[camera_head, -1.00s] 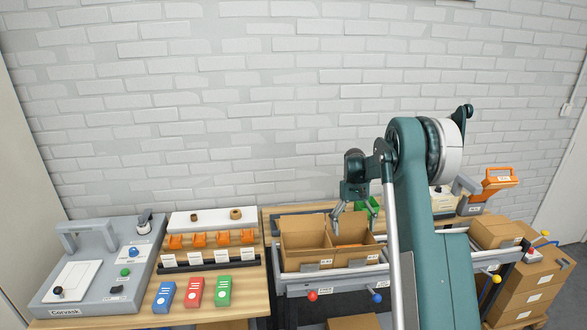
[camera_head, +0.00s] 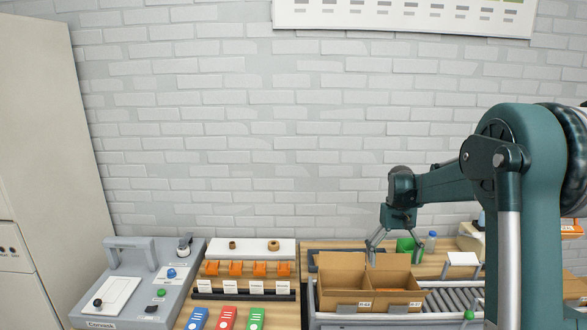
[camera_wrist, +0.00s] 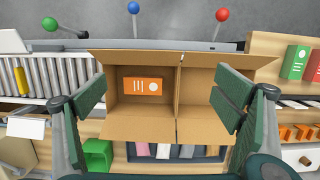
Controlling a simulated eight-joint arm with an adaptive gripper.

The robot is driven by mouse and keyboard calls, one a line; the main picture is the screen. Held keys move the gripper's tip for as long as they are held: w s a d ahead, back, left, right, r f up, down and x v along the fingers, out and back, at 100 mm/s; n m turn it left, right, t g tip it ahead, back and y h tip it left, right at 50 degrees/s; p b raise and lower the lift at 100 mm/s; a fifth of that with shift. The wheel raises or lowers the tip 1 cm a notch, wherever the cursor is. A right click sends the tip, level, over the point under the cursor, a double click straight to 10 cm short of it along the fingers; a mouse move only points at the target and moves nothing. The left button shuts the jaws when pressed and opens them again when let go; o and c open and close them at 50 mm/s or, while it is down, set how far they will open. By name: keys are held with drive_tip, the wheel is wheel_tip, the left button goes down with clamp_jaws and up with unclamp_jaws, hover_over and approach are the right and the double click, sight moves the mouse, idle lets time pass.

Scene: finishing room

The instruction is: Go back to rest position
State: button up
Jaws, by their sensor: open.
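My gripper (camera_head: 378,240) is open and empty in the head view, hanging with its fingers apart at the back edge of an open cardboard box (camera_head: 340,288). The box has two compartments. In the wrist view my gripper (camera_wrist: 160,105) has its fingers spread wide on either side of the box (camera_wrist: 205,128). An orange packet with white marks (camera_wrist: 143,86) lies in the box's left compartment in that view. The other compartment looks empty.
The box stands on a roller conveyor (camera_head: 450,301). A green bin (camera_head: 406,246) sits behind it. To the left are a grey machine (camera_head: 130,280), orange holders (camera_head: 236,268), and blue, red and green packets (camera_head: 228,318). The space above the left bench is clear.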

drive_tip(key=s+a+r+t+b, duration=0.1)
drive_tip(key=s+a+r+t, duration=0.2)
drive_tip(key=s, duration=0.4)
drive_tip(key=s+a+r+b, duration=0.1)
drive_tip(key=s+a+r, duration=0.25)
drive_tip(key=s, duration=0.35)
drive_tip(key=s+a+r+t+b, duration=0.1)
drive_tip(key=s+a+r+t, duration=0.1)
drive_tip(key=s+r, duration=0.3)
drive_tip(key=s+a+f+t, duration=0.1)
drive_tip(key=s+f, duration=0.1)
drive_tip(key=s, duration=0.5)
drive_tip(key=s+a+f+t+b, duration=0.1)
drive_tip(key=s+a+f+t, duration=0.1)
drive_tip(key=s, duration=0.5)
drive_tip(key=s+a+f+t+b, duration=0.1)
drive_tip(key=s+f, duration=0.2)
drive_tip(key=s, duration=0.4)
drive_tip(key=shift+s+a+f, duration=0.25)
drive_tip(key=shift+s+a, duration=0.1)
drive_tip(key=shift+a, duration=0.05)
